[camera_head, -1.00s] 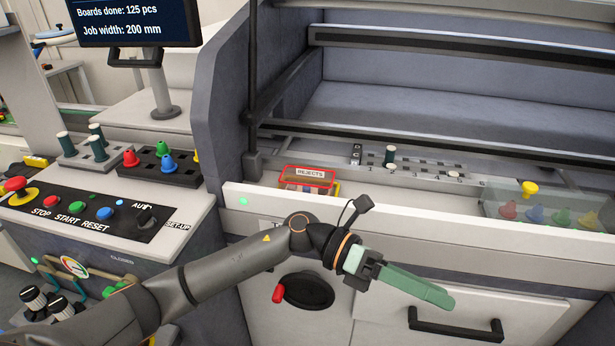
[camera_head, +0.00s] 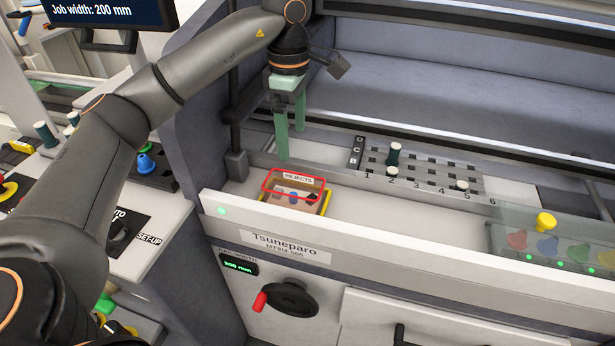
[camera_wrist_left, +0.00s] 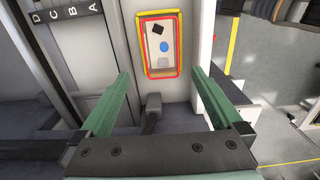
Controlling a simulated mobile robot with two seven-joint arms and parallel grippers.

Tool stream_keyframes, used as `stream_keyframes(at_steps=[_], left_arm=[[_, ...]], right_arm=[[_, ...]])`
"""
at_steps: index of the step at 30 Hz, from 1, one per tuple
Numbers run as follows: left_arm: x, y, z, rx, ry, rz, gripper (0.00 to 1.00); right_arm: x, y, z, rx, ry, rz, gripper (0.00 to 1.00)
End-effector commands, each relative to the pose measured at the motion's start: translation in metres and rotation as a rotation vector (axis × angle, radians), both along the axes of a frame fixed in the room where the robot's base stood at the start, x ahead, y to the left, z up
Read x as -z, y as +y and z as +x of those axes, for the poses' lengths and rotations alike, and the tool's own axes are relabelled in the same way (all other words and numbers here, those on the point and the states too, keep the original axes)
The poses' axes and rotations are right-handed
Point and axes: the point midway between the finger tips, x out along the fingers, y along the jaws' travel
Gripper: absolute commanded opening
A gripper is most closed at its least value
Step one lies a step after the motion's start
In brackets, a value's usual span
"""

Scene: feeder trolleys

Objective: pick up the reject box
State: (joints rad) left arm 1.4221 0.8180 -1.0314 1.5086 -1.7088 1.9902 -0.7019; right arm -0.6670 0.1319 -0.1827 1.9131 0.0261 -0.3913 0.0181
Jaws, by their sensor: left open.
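The reject box (camera_head: 302,203) is a small brown open box with a red rim and a "REJECTS" label. It sits on the machine's white ledge, left of the middle in the head view, with small parts inside. In the left wrist view the reject box (camera_wrist_left: 148,50) shows from above, with a black and a blue piece in it. My left gripper (camera_head: 291,143) points down above and behind the box, apart from it. In the left wrist view its green fingers (camera_wrist_left: 160,85) are spread wide with nothing between them. My right gripper is not in view.
A clear cover (camera_head: 545,245) over coloured pieces is at the far right. The white ledge (camera_head: 400,222) between box and cover is clear.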

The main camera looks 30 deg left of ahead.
Motion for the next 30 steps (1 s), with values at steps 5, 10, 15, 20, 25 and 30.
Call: stream_keyframes(at_steps=[5,10,15,20,25,30], left_arm=[[0.021,0.002,-0.001,-0.001,0.004,0.005,1.00],[0.052,0.001,-0.001,-0.001,0.004,0.004,1.00],[0.070,0.001,-0.001,-0.001,0.002,0.003,1.00],[0.083,0.000,-0.002,-0.001,0.003,0.002,1.00],[0.109,0.000,-0.004,-0.001,0.004,0.002,1.00],[0.124,0.000,-0.004,-0.001,0.001,0.002,1.00]], right_arm=[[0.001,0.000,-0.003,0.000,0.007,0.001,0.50],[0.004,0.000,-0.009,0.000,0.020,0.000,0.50],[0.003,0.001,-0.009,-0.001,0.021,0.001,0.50],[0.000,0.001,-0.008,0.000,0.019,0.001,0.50],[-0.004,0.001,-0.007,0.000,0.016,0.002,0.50],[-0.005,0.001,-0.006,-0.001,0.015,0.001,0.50]])
